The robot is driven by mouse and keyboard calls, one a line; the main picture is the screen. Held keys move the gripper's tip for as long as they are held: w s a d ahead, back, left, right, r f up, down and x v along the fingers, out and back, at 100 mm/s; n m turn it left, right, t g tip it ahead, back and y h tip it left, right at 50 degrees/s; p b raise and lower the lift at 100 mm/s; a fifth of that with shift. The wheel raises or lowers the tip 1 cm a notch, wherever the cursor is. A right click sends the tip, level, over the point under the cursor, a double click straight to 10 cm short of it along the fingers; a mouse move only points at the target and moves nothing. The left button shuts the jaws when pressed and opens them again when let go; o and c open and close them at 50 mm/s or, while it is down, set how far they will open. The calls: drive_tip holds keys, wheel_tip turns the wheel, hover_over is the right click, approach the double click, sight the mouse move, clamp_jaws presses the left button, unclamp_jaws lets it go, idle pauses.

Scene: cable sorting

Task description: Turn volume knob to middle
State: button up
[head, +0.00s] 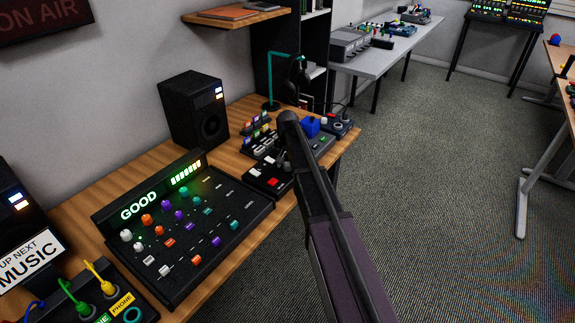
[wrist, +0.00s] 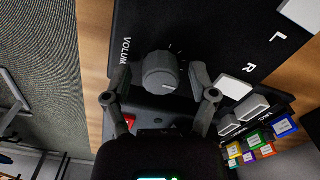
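The volume knob (wrist: 160,72) is a dark grey round knob on a black panel, beside the white lettering "VOLUM", whose end is hidden. A short light mark shows on the knob near its lower edge, and small tick marks lie above it. My gripper (wrist: 160,78) is open, with one finger on each side of the knob. A small gap shows between each finger and the knob. In the head view my gripper (head: 283,160) is low over the desk's controls, and my arm hides much of that area. The knob cannot be made out there.
The black panel (wrist: 215,25) carries "L" and "R" labels and white sliders or buttons. Coloured labelled blocks (wrist: 258,142) stand nearby.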

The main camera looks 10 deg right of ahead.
sight(288, 164)
drive_tip(key=shift+w+n, duration=0.1)
drive_tip(key=shift+n, duration=0.2)
idle(0.4)
drive_tip(key=shift+n, duration=1.8)
drive_tip(key=n, duration=0.4)
drive_tip(key=shift+n, duration=0.3)
drive_tip(key=n, duration=0.8)
drive_tip(key=shift+n, duration=0.4)
drive_tip(key=shift+r+n+p, duration=0.3)
wheel_tip(288, 164, up, 13)
drive_tip(key=p, duration=1.4)
drive_tip(key=s+f+m+b, duration=0.1)
drive_tip(key=s+m, duration=1.1)
drive_tip(key=s, duration=1.6)
drive_tip(key=shift+s+f+m+b, duration=0.15)
drive_tip(key=shift+f+m+b, duration=0.2)
drive_tip(key=shift+b, duration=0.45)
